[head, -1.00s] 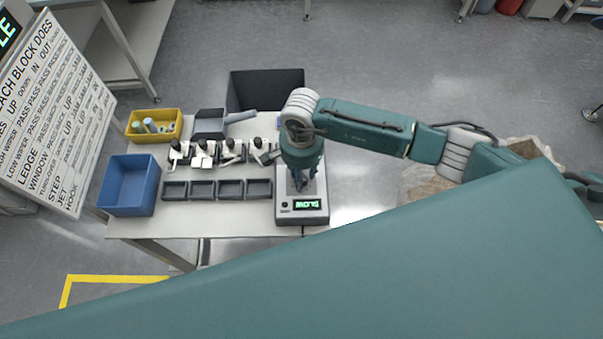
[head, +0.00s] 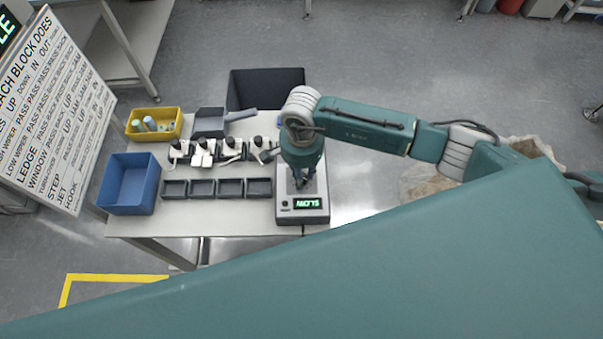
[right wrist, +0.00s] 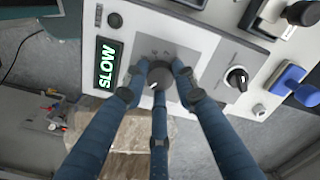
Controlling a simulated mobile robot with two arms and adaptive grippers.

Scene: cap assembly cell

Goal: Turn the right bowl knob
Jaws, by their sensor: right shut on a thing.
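A grey control box (head: 312,217) stands at the right end of the table, with a green lit display reading SLOW (right wrist: 106,64). A dark round knob (right wrist: 160,76) is on its panel beside the display. My right gripper (head: 303,183) reaches down over the box; in the right wrist view its three blue fingers are closed around this knob (right wrist: 160,90). A second black knob (right wrist: 237,78) with a white pointer sits apart to the right, untouched. The head view hides the knob under the gripper. My left gripper is not in view.
Black trays (head: 202,188) lie in a row left of the box, with several white-and-black devices (head: 203,153) behind them.

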